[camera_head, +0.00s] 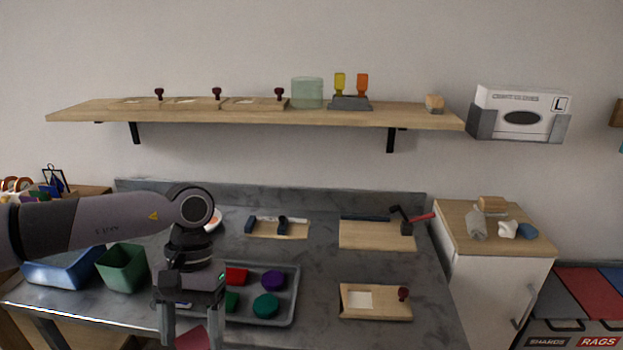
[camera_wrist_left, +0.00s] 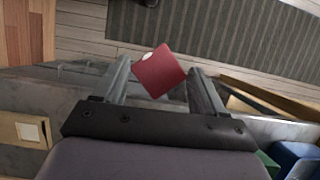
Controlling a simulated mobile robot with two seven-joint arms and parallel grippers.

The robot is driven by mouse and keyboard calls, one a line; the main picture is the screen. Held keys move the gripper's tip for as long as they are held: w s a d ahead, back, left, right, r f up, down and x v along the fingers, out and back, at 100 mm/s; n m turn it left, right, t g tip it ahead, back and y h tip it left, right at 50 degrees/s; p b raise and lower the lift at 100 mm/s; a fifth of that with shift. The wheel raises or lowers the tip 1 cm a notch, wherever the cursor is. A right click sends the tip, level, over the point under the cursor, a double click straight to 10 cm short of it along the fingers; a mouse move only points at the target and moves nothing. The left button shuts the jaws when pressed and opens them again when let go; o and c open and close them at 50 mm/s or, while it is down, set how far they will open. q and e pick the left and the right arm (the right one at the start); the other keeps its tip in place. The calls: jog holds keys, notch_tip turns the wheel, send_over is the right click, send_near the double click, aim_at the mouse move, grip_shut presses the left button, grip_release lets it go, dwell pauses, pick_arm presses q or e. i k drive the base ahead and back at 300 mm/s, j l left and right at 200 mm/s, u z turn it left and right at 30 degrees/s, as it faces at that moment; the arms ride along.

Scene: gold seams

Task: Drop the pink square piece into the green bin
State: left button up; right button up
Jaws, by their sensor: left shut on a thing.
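My left gripper (camera_head: 192,330) is shut on a flat square piece (camera_head: 193,340), dark pinkish red, at the bottom of the head view. In the left wrist view the piece (camera_wrist_left: 158,72) sits tilted between the two fingers (camera_wrist_left: 160,85), with a small white spot near one corner. The green bin (camera_head: 122,268) stands open on the grey table, left of the gripper and farther back. A corner of the green bin (camera_wrist_left: 268,164) shows at the lower right of the left wrist view. My right gripper is not in view.
A blue bin (camera_head: 62,268) stands left of the green bin. A grey tray (camera_head: 290,308) right of my gripper holds a red piece (camera_head: 236,276), a purple disc (camera_head: 273,280) and green pieces. A wooden board (camera_head: 385,308) lies farther right. A shelf (camera_head: 260,115) runs above the table.

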aim_at(135, 278)
jog(key=u, duration=1.3)
jog(key=i+j, duration=0.4)
jog(key=j, duration=0.15)
jog(key=i+j+z, duration=0.1)
jog(key=i+j, duration=0.35)
jog(key=j+z, duration=0.15)
jog(key=z, duration=1.5)
